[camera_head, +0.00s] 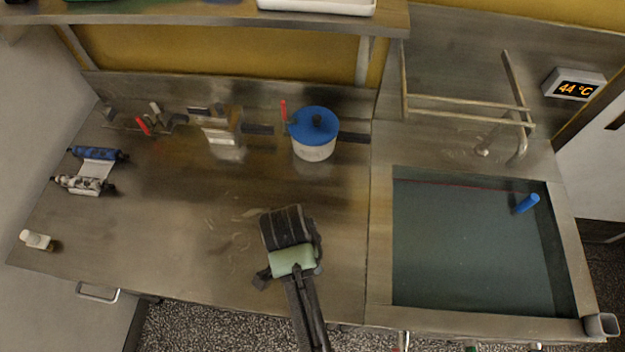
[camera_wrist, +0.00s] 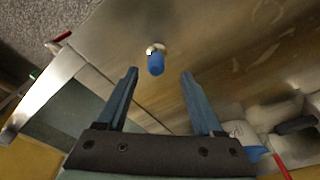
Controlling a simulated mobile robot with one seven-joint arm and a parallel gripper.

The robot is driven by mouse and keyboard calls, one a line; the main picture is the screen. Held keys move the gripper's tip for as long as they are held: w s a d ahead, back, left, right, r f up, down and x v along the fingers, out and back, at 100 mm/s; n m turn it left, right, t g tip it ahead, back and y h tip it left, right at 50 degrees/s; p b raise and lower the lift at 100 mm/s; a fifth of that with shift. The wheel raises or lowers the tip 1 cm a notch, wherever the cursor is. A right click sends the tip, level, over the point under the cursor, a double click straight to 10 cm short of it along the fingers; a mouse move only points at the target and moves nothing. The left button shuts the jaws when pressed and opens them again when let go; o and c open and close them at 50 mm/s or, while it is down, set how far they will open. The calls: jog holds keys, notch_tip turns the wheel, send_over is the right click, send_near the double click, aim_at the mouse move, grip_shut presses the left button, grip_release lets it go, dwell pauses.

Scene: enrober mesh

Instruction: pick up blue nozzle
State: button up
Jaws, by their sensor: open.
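A small blue nozzle (camera_wrist: 155,65) with a pale, whitish end shows in the wrist view, on the bare steel worktop. It lies between the lines of my two fingertips, slightly toward the left one. My gripper (camera_wrist: 160,73) is open and empty, its dark fingers spread on either side of the nozzle in the picture. The gap in depth to the nozzle is hard to judge. In the head view my arm covers this part of the worktop, and I cannot make out the nozzle there.
A blue-lidded pot (camera_head: 315,148) stands behind my arm. To the right is a sink (camera_head: 380,240) with a blue cylinder (camera_head: 526,204) in it. A roller device (camera_head: 95,170) and a small white bottle (camera_head: 36,239) are at left. The left-middle worktop is clear.

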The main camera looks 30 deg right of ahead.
jog(key=f, duration=0.1)
jog(key=f+p, duration=0.1)
jog(key=f, duration=0.1)
jog(key=d+f, duration=0.1)
jog(key=f, duration=0.1)
jog(key=shift+s+d, duration=0.1)
jog(key=shift+s, duration=0.15)
jog(key=shift+w+f, duration=0.1)
jog(key=shift+f, duration=0.55)
grip_shut()
